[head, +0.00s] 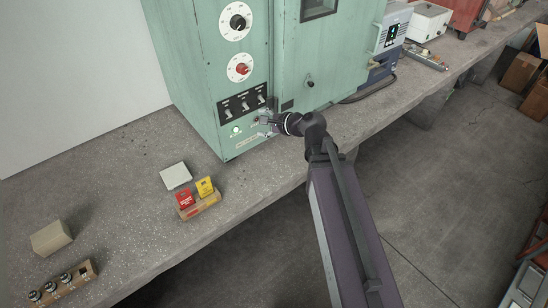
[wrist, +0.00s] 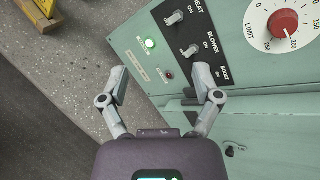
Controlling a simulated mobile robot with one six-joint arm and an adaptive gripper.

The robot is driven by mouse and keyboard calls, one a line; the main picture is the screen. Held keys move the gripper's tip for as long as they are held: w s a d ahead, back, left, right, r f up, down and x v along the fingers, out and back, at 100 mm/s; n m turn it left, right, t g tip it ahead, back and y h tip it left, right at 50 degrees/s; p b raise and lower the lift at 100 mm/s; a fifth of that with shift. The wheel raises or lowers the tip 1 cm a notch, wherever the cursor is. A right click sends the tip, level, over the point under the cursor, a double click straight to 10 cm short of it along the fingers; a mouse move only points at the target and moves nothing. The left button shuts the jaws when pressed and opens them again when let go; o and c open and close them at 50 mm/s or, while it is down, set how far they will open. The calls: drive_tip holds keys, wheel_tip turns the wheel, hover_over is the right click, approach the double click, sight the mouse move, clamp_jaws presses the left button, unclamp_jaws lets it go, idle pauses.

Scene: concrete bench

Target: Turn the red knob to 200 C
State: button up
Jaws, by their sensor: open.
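The red knob (head: 242,69) sits on a white dial on the front of the green oven cabinet (head: 226,148), below a black knob on another dial. In the wrist view the red knob (wrist: 286,23) is at the top right, on a dial marked LIMIT. My gripper (head: 266,122) is at the lower part of the panel, below the knob and switches. In the wrist view my gripper (wrist: 160,82) is open with nothing between its fingers, apart from the knob.
A black switch plate (wrist: 187,42) with toggles for heat, blower and boost lies between gripper and dial. A lit green lamp (wrist: 150,43) is beside it. A cabinet door (head: 330,60) adjoins the panel. Red and yellow packets (head: 195,193) stand on the bench at left.

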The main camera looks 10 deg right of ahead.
drive_tip(key=s+d+f+n+g+h+b, duration=0.1)
drive_tip(key=s+d+f+n+g+h, duration=0.1)
drive_tip(key=s+f+n, duration=0.4)
wheel_tip(320, 180, down, 3)
drive_tip(key=n+g+h, duration=0.1)
drive_tip(key=n+g, duration=0.1)
drive_tip(key=shift+s+d+n+g+h, duration=0.25)
drive_tip(key=shift+d+n+g+h, duration=0.15)
drive_tip(key=shift+f, duration=0.1)
drive_tip(key=s+d+f+n+g+h, duration=0.3)
drive_tip(key=s+d+n+g+h, duration=0.1)
drive_tip(key=s+d+n+h, duration=0.2)
drive_tip(key=shift+s+d+f+n, duration=0.25)
drive_tip(key=shift+s+d+n, duration=0.15)
drive_tip(key=shift+s+d, duration=0.5)
drive_tip(key=shift+w+d, duration=0.15)
drive_tip(key=shift+w, duration=0.1)
idle(1.4)
